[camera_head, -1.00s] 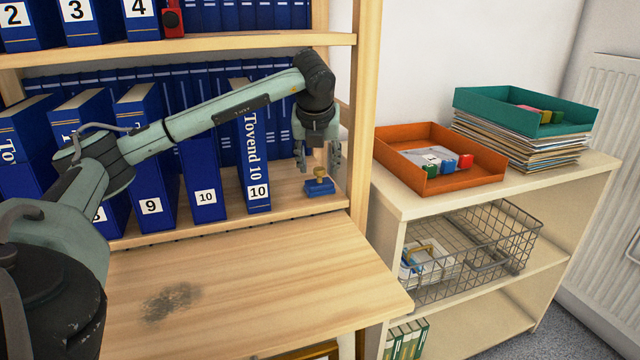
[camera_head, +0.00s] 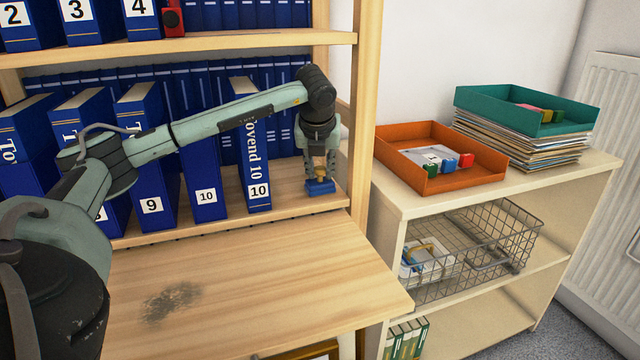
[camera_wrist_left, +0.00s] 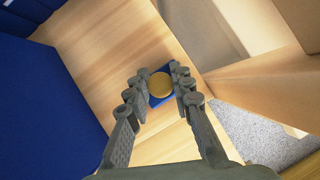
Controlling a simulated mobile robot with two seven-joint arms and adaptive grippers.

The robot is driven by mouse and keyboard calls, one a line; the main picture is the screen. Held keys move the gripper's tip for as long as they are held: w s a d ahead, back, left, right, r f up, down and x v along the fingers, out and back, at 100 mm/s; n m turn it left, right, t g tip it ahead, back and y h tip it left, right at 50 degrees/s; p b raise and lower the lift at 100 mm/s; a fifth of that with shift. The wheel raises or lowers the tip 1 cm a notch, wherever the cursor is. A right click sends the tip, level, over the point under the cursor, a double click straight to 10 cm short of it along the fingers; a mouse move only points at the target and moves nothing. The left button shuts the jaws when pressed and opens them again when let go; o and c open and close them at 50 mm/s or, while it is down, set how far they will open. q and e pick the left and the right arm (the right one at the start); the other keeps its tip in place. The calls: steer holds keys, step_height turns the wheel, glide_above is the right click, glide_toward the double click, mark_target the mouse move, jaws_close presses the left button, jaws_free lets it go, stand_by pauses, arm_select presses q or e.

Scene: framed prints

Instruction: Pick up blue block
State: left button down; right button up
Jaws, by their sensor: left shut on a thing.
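A blue block (camera_head: 320,189) with a round brass-coloured knob stands on the lower wooden shelf, near its right end. In the left wrist view the knob (camera_wrist_left: 160,85) shows from above, with blue edges around it. My left gripper (camera_head: 319,172) points down over the block and is shut on its knob. In the left wrist view the fingers (camera_wrist_left: 157,80) lie on both sides of the knob. The block seems to rest on the shelf. A smaller blue block (camera_head: 466,160) lies in the orange tray. My right gripper is not in view.
Blue binders (camera_head: 255,150) stand left of the block, and the shelf's upright post (camera_head: 362,120) is close on its right. The orange tray (camera_head: 400,178) and a teal tray (camera_head: 480,100) sit on the right cabinet.

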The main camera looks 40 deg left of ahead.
mark_target(322, 169)
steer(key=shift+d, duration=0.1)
arm_select(q)
steer(key=shift+s+d+r, duration=0.1)
steer(key=shift+d+r, duration=0.1)
steer(key=shift+r, duration=0.2)
steer(key=r, duration=0.6)
steer(key=shift+d+r+b, duration=0.2)
steer(key=shift+b, duration=0.1)
arm_select(e)
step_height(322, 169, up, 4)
steer(key=b, duration=0.1)
arm_select(q)
steer(key=s+d+p, duration=0.1)
steer(key=s+d, duration=0.3)
steer(key=d, duration=0.4)
steer(key=s+d, duration=0.5)
steer(key=d, duration=0.4)
steer(key=shift+p, duration=0.4)
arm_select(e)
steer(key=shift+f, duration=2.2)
